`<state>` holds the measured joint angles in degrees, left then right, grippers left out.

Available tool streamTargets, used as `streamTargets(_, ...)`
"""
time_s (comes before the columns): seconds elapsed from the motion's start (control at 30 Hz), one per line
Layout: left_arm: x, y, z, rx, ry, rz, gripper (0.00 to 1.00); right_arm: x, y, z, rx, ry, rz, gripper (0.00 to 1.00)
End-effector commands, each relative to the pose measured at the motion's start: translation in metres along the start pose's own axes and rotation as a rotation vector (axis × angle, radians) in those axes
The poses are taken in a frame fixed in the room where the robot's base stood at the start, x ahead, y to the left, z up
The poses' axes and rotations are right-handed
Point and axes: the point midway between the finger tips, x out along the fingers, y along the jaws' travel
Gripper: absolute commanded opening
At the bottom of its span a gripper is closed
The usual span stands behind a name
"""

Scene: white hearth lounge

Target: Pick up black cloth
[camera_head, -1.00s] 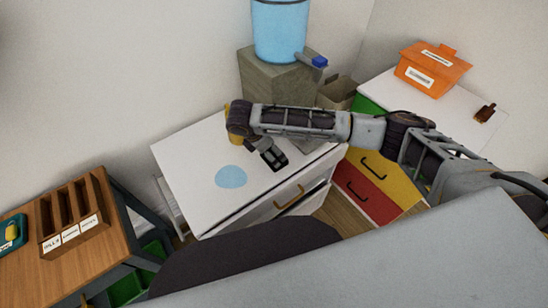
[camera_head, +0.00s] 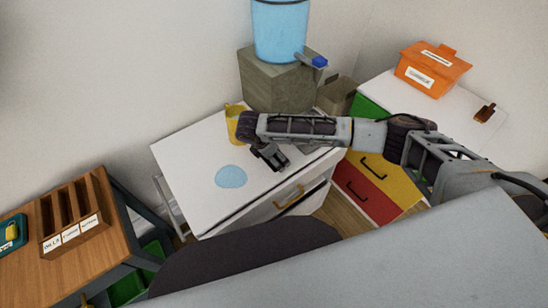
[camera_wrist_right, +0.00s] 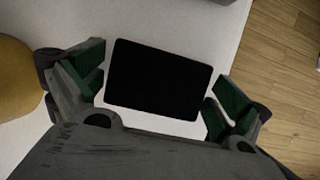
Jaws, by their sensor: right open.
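The black cloth (camera_wrist_right: 160,80) is a flat dark rectangle on the white cabinet top (camera_wrist_right: 205,45), seen in the right wrist view. It lies between the spread fingers of my right gripper (camera_wrist_right: 155,93), with white surface showing at both sides. My right gripper (camera_head: 277,162) is open, pointing down close over the white cabinet top (camera_head: 195,160) in the head view. There the gripper and arm mostly hide the cloth. I cannot tell whether the fingers touch the surface. My left gripper is not in view.
A yellow jug (camera_head: 232,122) stands beside my right wrist. A light blue round patch (camera_head: 231,176) lies left of the gripper. A stone-like block (camera_head: 275,85) bearing a blue water container (camera_head: 280,30) stands behind. The cabinet's left part is clear.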

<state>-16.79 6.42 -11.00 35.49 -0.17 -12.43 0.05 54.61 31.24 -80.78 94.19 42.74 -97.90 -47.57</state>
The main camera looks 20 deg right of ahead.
Motion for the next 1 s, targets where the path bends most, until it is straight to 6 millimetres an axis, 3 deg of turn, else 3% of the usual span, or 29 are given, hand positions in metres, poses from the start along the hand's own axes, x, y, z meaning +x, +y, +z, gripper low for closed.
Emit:
streamTargets(0.2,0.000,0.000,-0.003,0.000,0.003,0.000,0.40,0.000,0.000,0.000,0.000,0.000,0.000,1.00)
streamTargets(0.5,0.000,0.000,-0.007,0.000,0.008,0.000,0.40,0.000,0.000,0.000,0.000,0.000,0.000,0.65)
streamTargets(0.8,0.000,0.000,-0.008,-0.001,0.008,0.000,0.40,-0.002,0.000,0.001,0.000,0.000,0.000,0.65)
streamTargets(1.0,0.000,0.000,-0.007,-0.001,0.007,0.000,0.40,-0.013,0.000,0.005,0.001,0.000,0.001,0.65)
